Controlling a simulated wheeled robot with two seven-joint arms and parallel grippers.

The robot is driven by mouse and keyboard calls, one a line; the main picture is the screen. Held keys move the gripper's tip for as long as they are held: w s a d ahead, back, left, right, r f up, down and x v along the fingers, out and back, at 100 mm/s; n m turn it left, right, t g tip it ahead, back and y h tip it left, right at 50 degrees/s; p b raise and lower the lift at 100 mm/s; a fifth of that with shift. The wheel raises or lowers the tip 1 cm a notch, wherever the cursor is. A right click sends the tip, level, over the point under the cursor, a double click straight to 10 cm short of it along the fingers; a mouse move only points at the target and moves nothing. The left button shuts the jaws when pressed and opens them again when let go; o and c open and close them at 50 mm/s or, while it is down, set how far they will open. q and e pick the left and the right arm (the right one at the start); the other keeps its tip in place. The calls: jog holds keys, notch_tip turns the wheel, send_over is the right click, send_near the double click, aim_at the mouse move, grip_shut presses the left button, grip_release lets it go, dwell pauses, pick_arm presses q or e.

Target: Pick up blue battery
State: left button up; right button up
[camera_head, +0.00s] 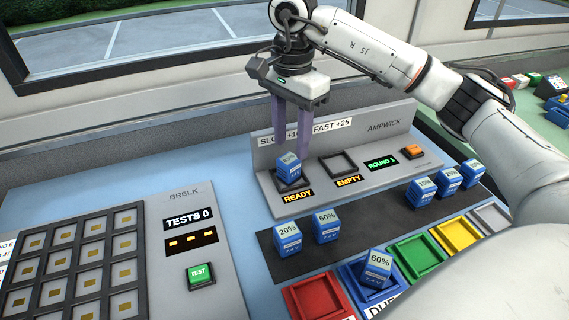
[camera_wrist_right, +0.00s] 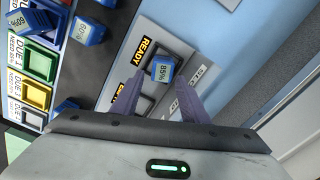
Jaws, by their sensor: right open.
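A blue battery (camera_head: 289,170) with a pale top label stands in the charger slot marked READY. It also shows in the right wrist view (camera_wrist_right: 161,70), where its label looks like 85%. My right gripper (camera_head: 292,135) is open, its purple fingers pointing down just above and around this battery. In the right wrist view the fingers (camera_wrist_right: 155,95) are apart, with the battery beyond their tips. Other blue batteries stand on the dark mat: 20% (camera_head: 287,239), 60% (camera_head: 326,226), and several at the right (camera_head: 420,190). Another 60% battery (camera_head: 376,268) sits in the blue tray. My left gripper is out of view.
The EMPTY slot (camera_head: 339,164) beside the battery is vacant. The charger's upright back panel (camera_head: 340,130) stands close behind the fingers. Red (camera_head: 318,297), green (camera_head: 418,255), yellow (camera_head: 457,235) and grey trays line the front. A BRELK test panel (camera_head: 185,195) lies left.

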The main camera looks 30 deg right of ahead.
aim_at(289, 158)
jog(key=f, duration=0.6)
jog(key=shift+w+a+f, duration=0.1)
jog(key=shift+w+f, duration=0.1)
jog(key=shift+f, duration=0.05)
jog(key=shift+r, duration=0.1)
jog(key=c, duration=1)
